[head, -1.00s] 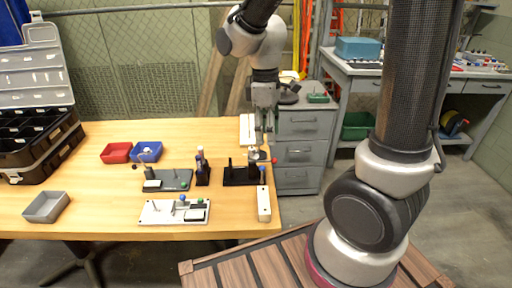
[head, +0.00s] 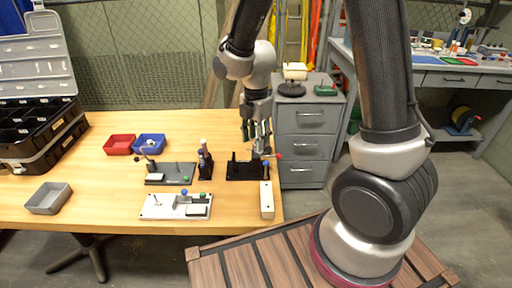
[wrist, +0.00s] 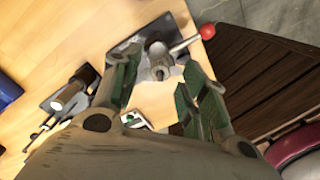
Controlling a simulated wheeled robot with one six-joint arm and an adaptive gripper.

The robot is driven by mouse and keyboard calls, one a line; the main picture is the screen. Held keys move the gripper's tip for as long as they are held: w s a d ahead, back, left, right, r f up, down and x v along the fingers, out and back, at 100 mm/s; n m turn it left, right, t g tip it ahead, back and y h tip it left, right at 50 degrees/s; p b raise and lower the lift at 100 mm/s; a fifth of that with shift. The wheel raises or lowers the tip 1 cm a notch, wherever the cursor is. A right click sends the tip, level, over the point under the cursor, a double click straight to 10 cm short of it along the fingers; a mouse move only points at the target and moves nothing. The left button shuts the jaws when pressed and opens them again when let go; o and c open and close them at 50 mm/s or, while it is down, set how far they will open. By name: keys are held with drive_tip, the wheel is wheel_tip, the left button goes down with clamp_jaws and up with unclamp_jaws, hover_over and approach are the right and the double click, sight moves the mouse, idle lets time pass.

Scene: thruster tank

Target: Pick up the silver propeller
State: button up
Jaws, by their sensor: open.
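My gripper (head: 257,142) is open and points down at the right end of the wooden table, just above the black fixture (head: 238,170). In the wrist view, a small silver part (wrist: 158,62), which looks like the silver propeller, sits between the spread fingers of my gripper (wrist: 160,65). The part rests on or over a dark base, beside a rod with a red ball (wrist: 208,31). The fingers appear apart from it, though contact is hard to tell. In the head view the fingers mostly hide it.
Left of the fixture stand a dark holder (head: 205,165) and a grey plate (head: 170,180) with small parts. A white plate (head: 160,213) and a white block (head: 267,200) lie nearer. Red (head: 119,145) and blue (head: 150,141) bins sit farther left.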

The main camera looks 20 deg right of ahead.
drive_tip(key=shift+f, duration=0.7)
clamp_jaws()
drive_tip(key=shift+s, duration=0.1)
wheel_tip(320, 180, up, 10)
drive_tip(key=shift+r, duration=0.1)
